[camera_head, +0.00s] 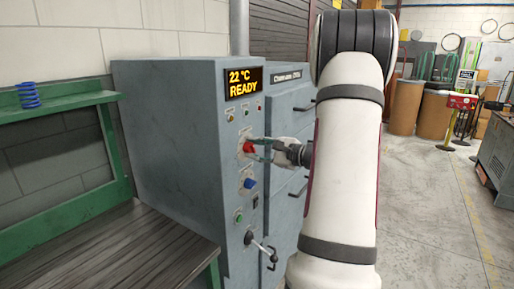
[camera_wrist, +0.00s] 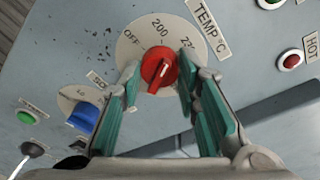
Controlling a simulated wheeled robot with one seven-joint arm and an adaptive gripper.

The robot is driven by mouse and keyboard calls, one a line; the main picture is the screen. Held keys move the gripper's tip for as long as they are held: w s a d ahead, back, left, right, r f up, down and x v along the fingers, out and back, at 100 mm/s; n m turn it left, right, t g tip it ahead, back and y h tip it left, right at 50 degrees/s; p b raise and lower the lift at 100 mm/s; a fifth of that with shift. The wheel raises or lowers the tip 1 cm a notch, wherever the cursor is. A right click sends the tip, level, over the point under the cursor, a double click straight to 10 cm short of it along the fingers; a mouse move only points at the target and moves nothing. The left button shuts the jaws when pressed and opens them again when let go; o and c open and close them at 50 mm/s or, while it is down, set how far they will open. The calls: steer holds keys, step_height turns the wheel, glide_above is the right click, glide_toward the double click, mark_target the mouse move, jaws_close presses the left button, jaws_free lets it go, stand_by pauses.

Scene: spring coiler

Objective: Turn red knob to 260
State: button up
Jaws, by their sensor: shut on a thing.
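The red knob (camera_head: 249,147) is on the front of the grey machine (camera_head: 165,150), above a blue knob (camera_head: 249,184). In the wrist view the red knob (camera_wrist: 159,69) sits on a round dial (camera_wrist: 128,48) marked OFF, 200 and a partly hidden number beginning 22, beside a TEMP °C label. Its white pointer line is small, and its exact reading is unclear. My gripper (camera_wrist: 160,78) has its green fingers on either side of the red knob, shut on it. The head view also shows my gripper (camera_head: 259,149) at the knob. The display (camera_head: 243,83) reads 22 °C READY.
A lever (camera_head: 260,246) sticks out low on the panel. Buttons surround the knobs, including a red one (camera_wrist: 291,60) near the HOT label. A green rack with a blue spring (camera_head: 28,95) stands left. Open floor lies to the right.

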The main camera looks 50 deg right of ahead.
steer(key=shift+f+m+y+p, duration=0.1)
steer(key=shift+m+y+p, duration=0.5)
steer(key=shift+m+p, duration=2.1)
steer(key=shift+f+m+y+p, duration=0.1)
steer(key=shift+m+y+p, duration=0.7)
steer(key=shift+m, duration=3.5)
steer(key=o, duration=1.2)
steer(key=shift+t, duration=0.3)
steer(key=shift+c, duration=0.2)
steer(key=shift+s+d+r, duration=0.1)
steer(key=shift+s, duration=0.05)
